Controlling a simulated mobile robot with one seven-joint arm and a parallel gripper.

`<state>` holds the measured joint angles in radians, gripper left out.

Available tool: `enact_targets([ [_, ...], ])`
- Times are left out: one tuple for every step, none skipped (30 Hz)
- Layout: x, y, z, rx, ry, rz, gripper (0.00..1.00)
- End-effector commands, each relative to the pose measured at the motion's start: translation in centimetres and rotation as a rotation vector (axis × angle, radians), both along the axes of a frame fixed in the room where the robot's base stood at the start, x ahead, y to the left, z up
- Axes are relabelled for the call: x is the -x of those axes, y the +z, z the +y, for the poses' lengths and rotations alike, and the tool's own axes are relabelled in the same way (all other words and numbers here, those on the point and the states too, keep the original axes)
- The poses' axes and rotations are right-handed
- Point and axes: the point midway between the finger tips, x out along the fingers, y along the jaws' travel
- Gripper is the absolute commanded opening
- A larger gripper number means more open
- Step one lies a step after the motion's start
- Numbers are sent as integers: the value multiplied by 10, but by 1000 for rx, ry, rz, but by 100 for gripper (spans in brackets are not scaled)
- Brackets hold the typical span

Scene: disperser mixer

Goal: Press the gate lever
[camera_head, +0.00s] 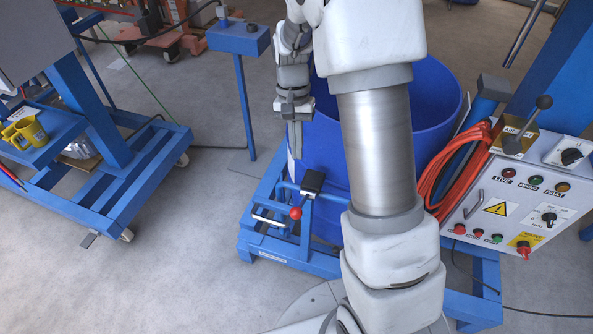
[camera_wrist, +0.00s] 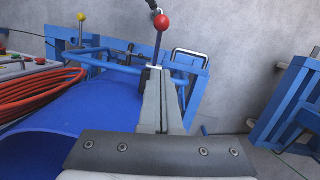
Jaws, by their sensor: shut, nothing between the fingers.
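The lever with a red ball (camera_head: 296,212) sits on the blue frame in front of the blue drum, with a dark block at its upper end. It also shows in the wrist view, where its red ball (camera_wrist: 162,22) lies beyond my fingertips. I take it to be the gate lever. My gripper (camera_head: 295,155) points down above the lever and beside the drum. Its fingers are shut and empty. In the wrist view the shut fingertips (camera_wrist: 155,70) line up with the lever's rod and hide its lower part. I cannot tell whether they touch it.
The large blue drum (camera_head: 433,120) stands behind my arm. A control box (camera_head: 515,205) with buttons, a black-knobbed lever (camera_head: 527,118) and an orange hose (camera_head: 462,160) are at the right. A blue wheeled frame (camera_head: 110,195) is at the left. Open floor lies between the frames.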

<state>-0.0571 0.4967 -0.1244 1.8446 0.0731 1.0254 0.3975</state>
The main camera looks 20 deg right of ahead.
Motion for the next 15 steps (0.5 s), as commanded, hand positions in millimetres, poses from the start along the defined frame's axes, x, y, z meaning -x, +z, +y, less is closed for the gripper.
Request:
enact_targets([
  [3,-8,0,-1,0,5,0],
  [3,-13,0,0,0,4,0],
  [5,-20,0,-1,0,5,0],
  [7,-26,1,-1,0,5,0],
  [8,-33,1,0,-1,5,0],
  [10,-41,1,0,-1,6,0],
  [12,-48,1,0,-1,7,0],
  [13,-55,1,0,-1,6,0],
  [15,-63,1,0,-1,7,0],
  [17,-69,1,0,-1,6,0],
  [18,-76,1,0,-1,6,0],
  [20,-84,1,0,0,6,0],
  [21,-89,1,0,0,6,0],
  [22,-94,2,0,0,4,0],
  [28,-95,5,-1,2,4,0],
])
